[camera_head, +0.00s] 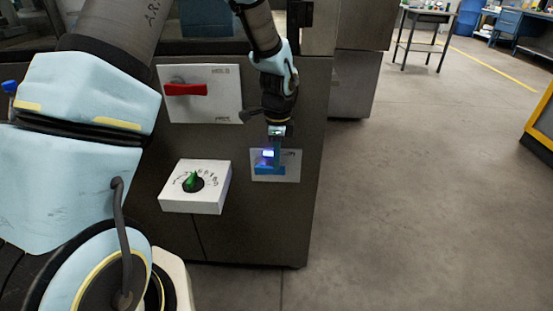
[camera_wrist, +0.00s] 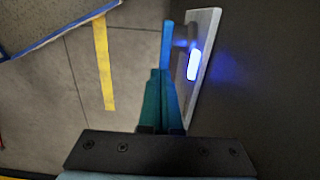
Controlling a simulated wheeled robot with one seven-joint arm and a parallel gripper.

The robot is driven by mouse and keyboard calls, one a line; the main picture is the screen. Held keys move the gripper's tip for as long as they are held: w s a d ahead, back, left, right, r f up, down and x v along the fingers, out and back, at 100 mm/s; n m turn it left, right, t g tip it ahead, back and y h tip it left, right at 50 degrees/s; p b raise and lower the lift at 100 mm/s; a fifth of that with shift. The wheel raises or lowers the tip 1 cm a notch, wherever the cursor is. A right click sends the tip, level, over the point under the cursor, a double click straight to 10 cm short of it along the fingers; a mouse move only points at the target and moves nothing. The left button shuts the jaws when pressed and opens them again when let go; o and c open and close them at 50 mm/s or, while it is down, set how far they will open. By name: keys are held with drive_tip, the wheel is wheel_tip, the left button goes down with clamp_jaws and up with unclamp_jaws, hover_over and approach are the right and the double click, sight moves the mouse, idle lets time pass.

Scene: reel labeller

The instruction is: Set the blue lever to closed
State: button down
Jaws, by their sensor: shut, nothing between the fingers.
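The blue lever (camera_head: 269,171) is mounted on a small white plate (camera_head: 291,167) low on the dark machine front. In the head view it looks roughly horizontal, and a bright light glows just above it. My gripper (camera_head: 277,149) points down at the lever from above, fingers shut and empty. In the wrist view the teal fingers (camera_wrist: 160,75) lie together, their tips close to the blue lever (camera_wrist: 167,42). I cannot tell whether they touch it. The plate (camera_wrist: 208,55) and its glowing light (camera_wrist: 193,65) are to the right. The plate's lettering is mostly hidden or too small to read.
A red lever (camera_head: 186,90) sits on a larger white plate above left. A green knob (camera_head: 193,181) sits on a white dial box (camera_head: 210,200) that juts out left of the blue lever. Open floor (camera_head: 420,200) lies right of the machine.

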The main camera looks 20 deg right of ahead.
sight(281, 168)
drive_tip(key=shift+s+d+f+t+y, duration=0.2)
drive_tip(key=shift+t+y, duration=0.1)
drive_tip(key=shift+y, duration=0.1)
drive_tip(key=shift+s+d+f+t+y, duration=0.15)
drive_tip(key=shift+d+f+t+y, duration=0.35)
drive_tip(key=shift+y, duration=0.6)
drive_tip(key=f+y, duration=0.1)
drive_tip(key=y, duration=0.1)
drive_tip(key=f+t+y+p, duration=0.1)
drive_tip(key=shift+s+d+f+t+y, duration=0.1)
drive_tip(key=shift+d+f+t+y, duration=0.1)
drive_tip(key=shift+t+y, duration=0.15)
drive_tip(key=shift+f+y, duration=0.2)
drive_tip(key=shift+y, duration=0.25)
drive_tip(key=shift+t, duration=0.25)
drive_tip(key=shift+r, duration=0.1)
drive_tip(key=shift+r+p, duration=0.65)
drive_tip(key=shift+r, duration=0.15)
